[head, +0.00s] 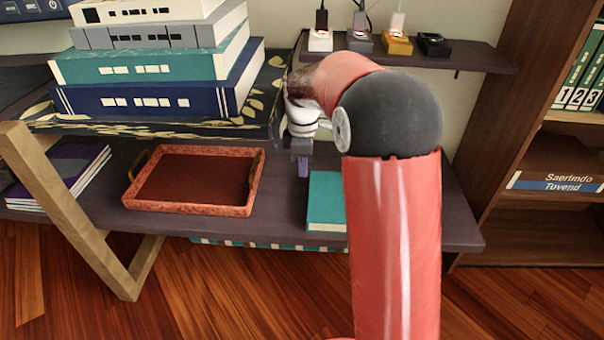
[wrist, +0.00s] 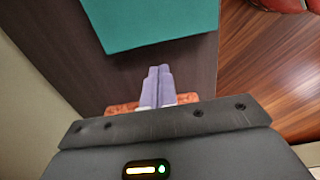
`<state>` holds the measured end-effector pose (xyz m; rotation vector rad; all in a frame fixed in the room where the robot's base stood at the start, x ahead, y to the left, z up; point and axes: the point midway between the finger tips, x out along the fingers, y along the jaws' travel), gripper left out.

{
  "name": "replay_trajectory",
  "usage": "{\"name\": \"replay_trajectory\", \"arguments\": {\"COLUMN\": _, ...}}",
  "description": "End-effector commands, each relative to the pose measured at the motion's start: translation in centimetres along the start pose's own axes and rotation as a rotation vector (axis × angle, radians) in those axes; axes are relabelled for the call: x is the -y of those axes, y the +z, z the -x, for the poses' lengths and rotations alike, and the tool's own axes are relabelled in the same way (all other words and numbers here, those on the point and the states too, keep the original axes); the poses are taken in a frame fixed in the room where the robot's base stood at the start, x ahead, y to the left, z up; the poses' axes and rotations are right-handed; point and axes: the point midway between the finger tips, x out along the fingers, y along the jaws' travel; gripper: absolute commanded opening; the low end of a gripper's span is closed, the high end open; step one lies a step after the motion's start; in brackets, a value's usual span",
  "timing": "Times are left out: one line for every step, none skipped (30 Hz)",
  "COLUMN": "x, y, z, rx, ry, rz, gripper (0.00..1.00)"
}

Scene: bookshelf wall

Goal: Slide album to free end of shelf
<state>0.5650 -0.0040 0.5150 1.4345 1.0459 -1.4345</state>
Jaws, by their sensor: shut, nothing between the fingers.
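A teal, flat album (head: 325,200) lies on the dark lower shelf (head: 290,208), partly hidden behind my arm in the head view. In the wrist view the album (wrist: 150,20) lies beyond my fingertips, with a strip of bare shelf between them in the picture. My gripper (head: 303,172) points down over the shelf, just left of the album. Its lilac fingers (wrist: 158,70) are together and empty. I cannot tell whether the tips touch the shelf. The shelf's right end (head: 462,225) shows bare beyond my arm.
A red tray (head: 190,208) with raised handles sits on the shelf left of my gripper. Stacked books (head: 155,98) on a leaf-patterned surface stand above it. A small wall shelf (head: 480,58) with chargers is above right. A brown bookcase (head: 515,130) stands at the right.

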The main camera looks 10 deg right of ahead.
Motion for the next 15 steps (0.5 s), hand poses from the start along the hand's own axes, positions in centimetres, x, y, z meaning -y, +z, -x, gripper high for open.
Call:
{"name": "replay_trajectory", "arguments": {"x": 0.1, "y": 0.0, "z": -1.1, "rx": 0.001, "ry": -0.003, "rz": 0.0, "gripper": 0.0}}
{"name": "replay_trajectory", "arguments": {"x": 0.1, "y": 0.0, "z": -1.6, "rx": 0.001, "ry": -0.003, "rz": -0.001, "gripper": 0.0}}
{"name": "replay_trajectory", "arguments": {"x": 0.1, "y": 0.0, "z": -2.5, "rx": 0.002, "ry": -0.003, "rz": -0.001, "gripper": 0.0}}
{"name": "replay_trajectory", "arguments": {"x": 0.1, "y": 0.0, "z": -3.1, "rx": 0.002, "ry": -0.005, "rz": -0.001, "gripper": 0.0}}
{"name": "replay_trajectory", "arguments": {"x": 0.1, "y": 0.0, "z": -3.6, "rx": 0.002, "ry": -0.004, "rz": -0.001, "gripper": 0.0}}
{"name": "replay_trajectory", "arguments": {"x": 0.1, "y": 0.1, "z": -4.4, "rx": 0.002, "ry": -0.003, "rz": -0.002, "gripper": 0.0}}
{"name": "replay_trajectory", "arguments": {"x": 0.1, "y": 0.1, "z": -4.9, "rx": 0.002, "ry": -0.004, "rz": -0.002, "gripper": 0.0}}
{"name": "replay_trajectory", "arguments": {"x": 0.1, "y": 0.0, "z": -5.4, "rx": 0.001, "ry": -0.003, "rz": -0.002, "gripper": 0.0}}
{"name": "replay_trajectory", "arguments": {"x": 0.1, "y": 0.0, "z": -6.1, "rx": 0.001, "ry": -0.003, "rz": -0.002, "gripper": 0.0}}
{"name": "replay_trajectory", "arguments": {"x": 0.1, "y": 0.0, "z": -6.5, "rx": 0.001, "ry": -0.003, "rz": -0.002, "gripper": 0.0}}
{"name": "replay_trajectory", "arguments": {"x": 0.1, "y": 0.0, "z": -6.9, "rx": 0.001, "ry": -0.002, "rz": -0.002, "gripper": 0.0}}
{"name": "replay_trajectory", "arguments": {"x": 0.1, "y": 0.0, "z": -7.4, "rx": 0.001, "ry": -0.002, "rz": -0.002, "gripper": 0.0}}
{"name": "replay_trajectory", "arguments": {"x": 0.1, "y": 0.0, "z": -7.7, "rx": 0.001, "ry": -0.002, "rz": -0.002, "gripper": 0.0}}
{"name": "replay_trajectory", "arguments": {"x": 0.1, "y": 0.0, "z": -7.9, "rx": 0.001, "ry": -0.002, "rz": -0.002, "gripper": 0.0}}
{"name": "replay_trajectory", "arguments": {"x": 0.1, "y": 0.0, "z": -8.2, "rx": 0.0, "ry": -0.001, "rz": -0.003, "gripper": 0.0}}
